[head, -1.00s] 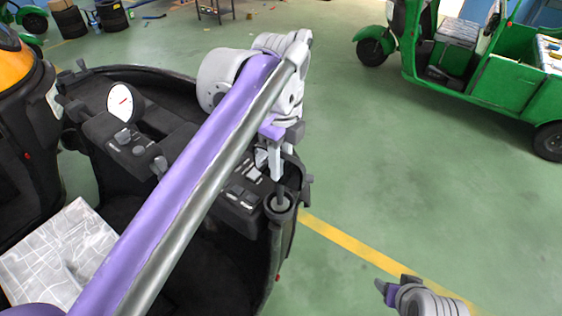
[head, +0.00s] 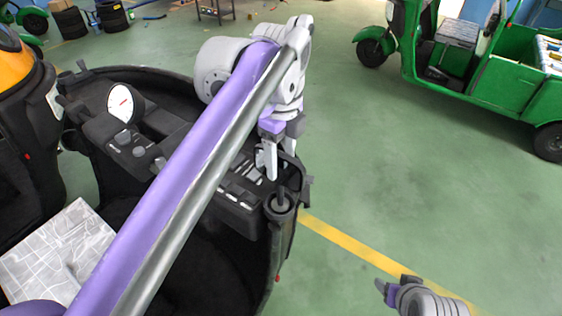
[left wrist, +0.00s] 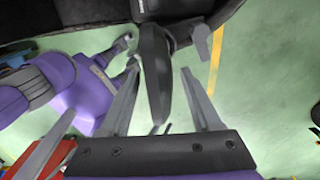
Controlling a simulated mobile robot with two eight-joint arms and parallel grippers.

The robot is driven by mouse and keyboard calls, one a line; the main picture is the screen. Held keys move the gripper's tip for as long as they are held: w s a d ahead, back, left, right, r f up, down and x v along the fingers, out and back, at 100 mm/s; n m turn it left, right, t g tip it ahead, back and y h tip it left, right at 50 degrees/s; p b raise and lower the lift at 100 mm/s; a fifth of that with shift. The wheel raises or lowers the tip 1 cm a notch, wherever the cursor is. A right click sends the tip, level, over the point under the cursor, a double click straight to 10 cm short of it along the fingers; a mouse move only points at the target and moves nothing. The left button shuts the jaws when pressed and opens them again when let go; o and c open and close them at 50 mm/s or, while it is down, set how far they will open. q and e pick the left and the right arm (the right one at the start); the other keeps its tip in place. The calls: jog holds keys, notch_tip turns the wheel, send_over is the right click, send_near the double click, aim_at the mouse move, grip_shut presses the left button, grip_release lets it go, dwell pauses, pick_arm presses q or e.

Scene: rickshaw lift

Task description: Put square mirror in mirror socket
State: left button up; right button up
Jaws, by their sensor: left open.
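My left gripper (head: 267,172) is open and points down at the right rim of the dark rickshaw front. The mirror socket (head: 281,204) is a round cup on that rim, just below and right of the fingers. A thin dark stem (head: 281,190) stands upright in the cup. In the left wrist view, a dark elongated piece (left wrist: 155,75) lies between the open fingers, apart from both; it may be the square mirror seen edge-on, but I cannot tell. No mirror face shows clearly. My right gripper (head: 394,285) is low at the right, empty, away from the rickshaw.
The dashboard (head: 130,140) with a round gauge (head: 124,102) and switches lies left of the socket, partly behind my left arm. A grey patterned panel (head: 62,255) is at lower left. A green rickshaw (head: 480,75) stands far right. The green floor between is clear.

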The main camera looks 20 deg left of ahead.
pick_arm(q)
notch_tip(320, 180, up, 10)
jog(key=shift+r+p, duration=0.25)
jog(key=shift+p, duration=0.35)
pick_arm(e)
jog(key=shift+w+r, duration=0.3)
jog(key=shift+r, duration=0.2)
jog(key=shift+w+r, duration=0.3)
jog(key=shift+r, duration=0.2)
